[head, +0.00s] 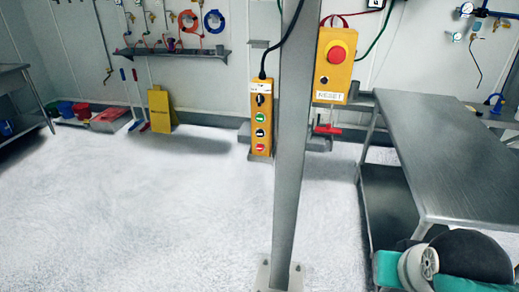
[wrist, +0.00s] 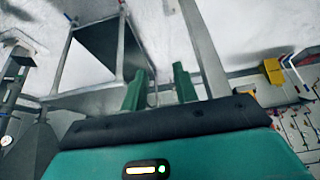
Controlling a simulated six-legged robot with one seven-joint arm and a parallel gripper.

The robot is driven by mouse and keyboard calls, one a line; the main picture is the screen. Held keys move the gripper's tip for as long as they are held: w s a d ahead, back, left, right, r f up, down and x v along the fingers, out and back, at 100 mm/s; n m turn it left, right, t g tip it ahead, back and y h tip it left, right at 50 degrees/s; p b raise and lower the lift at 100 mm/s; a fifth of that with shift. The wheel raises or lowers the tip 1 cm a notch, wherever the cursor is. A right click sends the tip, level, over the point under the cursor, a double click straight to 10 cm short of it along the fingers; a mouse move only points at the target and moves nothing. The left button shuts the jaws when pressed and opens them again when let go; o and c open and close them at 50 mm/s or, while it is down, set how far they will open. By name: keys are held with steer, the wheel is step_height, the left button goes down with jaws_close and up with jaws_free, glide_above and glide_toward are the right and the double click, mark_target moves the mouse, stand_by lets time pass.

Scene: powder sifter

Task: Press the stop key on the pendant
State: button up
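The yellow pendant (head: 261,125) hangs upright on a black cable, just left of the steel post in the head view. Its face has a black switch at the top, then a green, a dark and a red key in a column. The red key (head: 260,148) is the lowest; its marking is too small to read. My gripper (wrist: 158,86) shows in the wrist view with its two green fingers apart and nothing between them. My arm shows at the lower right of the head view, well away from the pendant.
A steel post (head: 289,150) stands right beside the pendant. A yellow box (head: 334,78) with a red mushroom button and a RESET label is right of it. A steel table (head: 455,160) fills the right side. The white floor (head: 130,220) at left is clear.

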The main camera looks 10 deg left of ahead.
jaws_close()
stand_by(1.5)
